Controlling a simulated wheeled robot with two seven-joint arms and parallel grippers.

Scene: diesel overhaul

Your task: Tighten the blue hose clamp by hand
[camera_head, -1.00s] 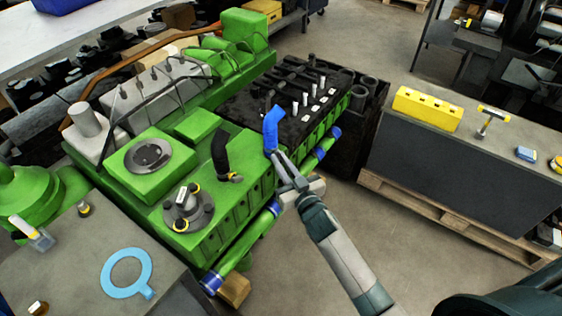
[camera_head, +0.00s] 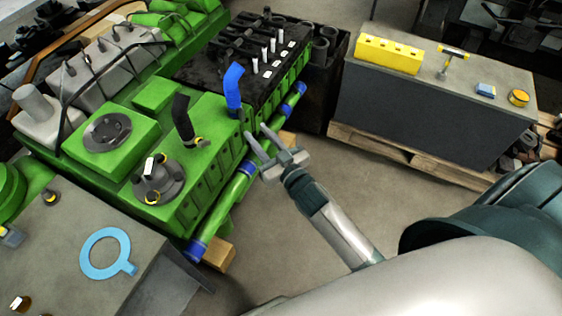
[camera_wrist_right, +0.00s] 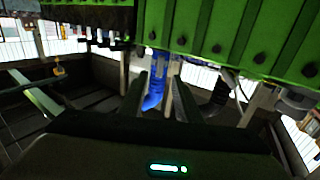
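The blue hose (camera_head: 233,88) stands upright with a bend on the near right edge of the green engine (camera_head: 215,130), beside its black part. Its clamp is too small to make out at the hose's foot. My right gripper (camera_head: 256,131) is open and empty, just right of and in front of the hose's foot, apart from it. In the right wrist view the blue hose (camera_wrist_right: 153,95) shows ahead between the two spread fingers, with the engine's green side (camera_wrist_right: 245,35) above. My left gripper is not in view.
A black bent hose (camera_head: 182,118) with a yellow-marked clamp (camera_head: 198,142) stands left of the blue one. A blue-banded green pipe (camera_head: 235,190) runs along the engine's near side. A grey bench (camera_head: 420,95) on a pallet stands right. Clear floor lies between.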

